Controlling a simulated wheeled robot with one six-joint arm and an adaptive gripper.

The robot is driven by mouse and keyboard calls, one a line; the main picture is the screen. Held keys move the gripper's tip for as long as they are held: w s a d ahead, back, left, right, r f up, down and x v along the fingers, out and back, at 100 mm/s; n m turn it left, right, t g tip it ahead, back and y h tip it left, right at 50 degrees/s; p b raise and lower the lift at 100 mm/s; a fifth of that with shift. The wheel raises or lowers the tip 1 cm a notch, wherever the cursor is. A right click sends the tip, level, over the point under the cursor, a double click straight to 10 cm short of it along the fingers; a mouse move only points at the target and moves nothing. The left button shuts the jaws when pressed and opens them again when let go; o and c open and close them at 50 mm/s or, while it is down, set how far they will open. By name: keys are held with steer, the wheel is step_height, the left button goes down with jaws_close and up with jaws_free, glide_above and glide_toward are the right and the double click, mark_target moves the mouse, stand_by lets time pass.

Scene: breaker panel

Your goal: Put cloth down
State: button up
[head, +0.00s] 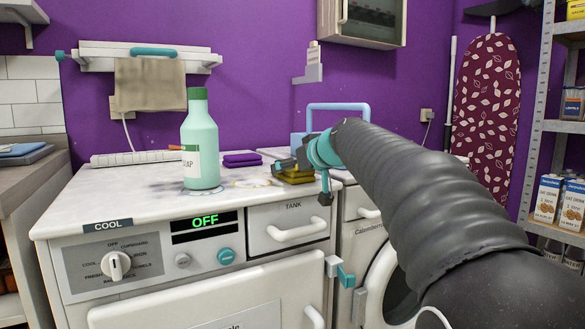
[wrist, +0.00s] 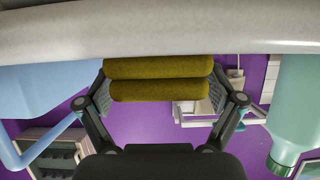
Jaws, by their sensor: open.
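The folded yellow-olive cloth (head: 298,179) lies at the front edge of the white machine top, above the tank drawer. In the wrist view, which appears upside down, the cloth (wrist: 158,80) shows as two thick folds against the pale top. My gripper (head: 303,172) is at the cloth, partly covering it in the head view. In the wrist view my open gripper (wrist: 160,92) has one finger on each side of the cloth, close to its ends. Whether the fingers touch it is hard to tell.
A green soap bottle (head: 201,145) stands left of the cloth, and a folded purple cloth (head: 242,159) lies behind. A light-blue basket (head: 338,115) stands behind my gripper. A beige cloth (head: 150,84) hangs on the wall rail. An open round door (head: 378,285) is at lower right.

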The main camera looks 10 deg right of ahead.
steer(key=v, duration=1.1)
steer(key=shift+s, duration=0.35)
steer(key=shift+r, duration=0.1)
steer(key=s+a+f+m+g+h, duration=0.1)
steer(key=s+f+g+h, duration=0.1)
steer(key=s+f, duration=1.3)
steer(key=s+a+f+m+g+h, duration=0.2)
steer(key=s+f+g, duration=0.3)
steer(key=s+f, duration=1)
step_height(320, 180, down, 4)
steer(key=shift+a+r+m, duration=0.1)
steer(key=shift+a+m, duration=0.2)
step_height(320, 180, up, 9)
steer(key=p, duration=0.9)
steer(key=shift+w, duration=0.1)
